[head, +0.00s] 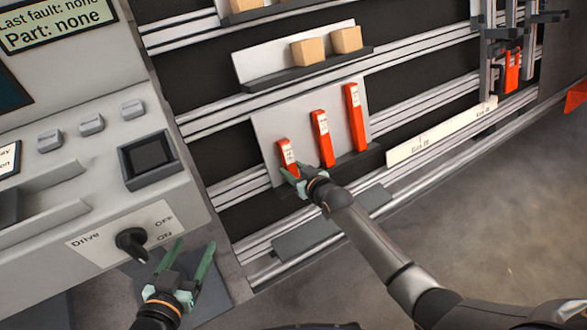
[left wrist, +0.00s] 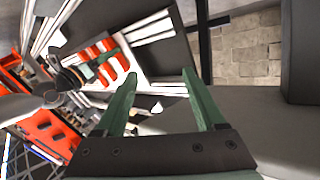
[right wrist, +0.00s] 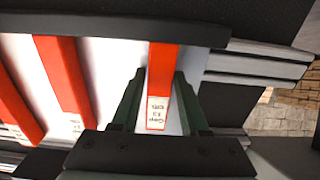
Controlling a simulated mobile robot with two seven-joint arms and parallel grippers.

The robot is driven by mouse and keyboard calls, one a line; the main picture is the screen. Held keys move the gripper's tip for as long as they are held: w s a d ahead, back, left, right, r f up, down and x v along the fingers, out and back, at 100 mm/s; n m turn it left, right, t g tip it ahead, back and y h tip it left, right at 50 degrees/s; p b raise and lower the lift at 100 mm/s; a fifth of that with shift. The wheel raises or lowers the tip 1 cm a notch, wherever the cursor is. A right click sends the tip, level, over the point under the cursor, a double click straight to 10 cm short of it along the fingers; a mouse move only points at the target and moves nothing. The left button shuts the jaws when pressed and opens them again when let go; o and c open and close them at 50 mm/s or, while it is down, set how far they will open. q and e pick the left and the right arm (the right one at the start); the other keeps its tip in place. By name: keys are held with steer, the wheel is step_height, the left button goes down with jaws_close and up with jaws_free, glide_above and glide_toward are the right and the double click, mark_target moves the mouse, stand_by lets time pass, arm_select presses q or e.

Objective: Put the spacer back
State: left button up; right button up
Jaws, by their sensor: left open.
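Three red-orange spacers of rising height stand against a white backboard (head: 268,125) on a dark ledge: the shortest (head: 287,155) at left, the middle one (head: 322,140) and the tallest (head: 356,118). My right gripper (head: 294,170) is at the lower part of the shortest spacer. In the right wrist view this spacer (right wrist: 163,75) lies between the fingers, which appear closed on its sides; its white label faces out. My left gripper (head: 190,255) is open and empty beside the drive knob. In the left wrist view its fingers (left wrist: 160,85) are spread apart.
A grey control panel (head: 95,110) with a black drive knob (head: 132,243) fills the left. Two tan blocks (head: 308,52) sit on a shelf above. A white labelled strip (head: 440,130) runs to the right. Another red piece (head: 512,72) is in the gantry fixture.

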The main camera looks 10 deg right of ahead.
steer(key=o, duration=0.4)
arm_select(q)
steer(key=shift+r, duration=0.1)
arm_select(e)
steer(key=shift+s+d+r, duration=0.1)
steer(key=shift+s+r, duration=0.05)
steer(key=shift+s, duration=0.05)
steer(key=shift+p+v, duration=0.75)
steer(key=shift+v, duration=0.35)
steer(key=p+v, duration=0.1)
steer(key=v, duration=0.1)
steer(key=shift+s+r, duration=0.2)
steer(key=shift+s, duration=0.05)
arm_select(q)
steer(key=s+f+g+p, duration=0.2)
steer(key=s+f+g, duration=0.2)
steer(key=s, duration=0.1)
steer(key=shift+d+f+n+y+p, duration=0.3)
steer(key=shift+d+f+n, duration=0.1)
steer(key=shift+d, duration=0.05)
arm_select(e)
steer(key=v, duration=0.7)
arm_select(q)
steer(key=shift+s, duration=0.1)
arm_select(e)
steer(key=shift+s+d, duration=0.1)
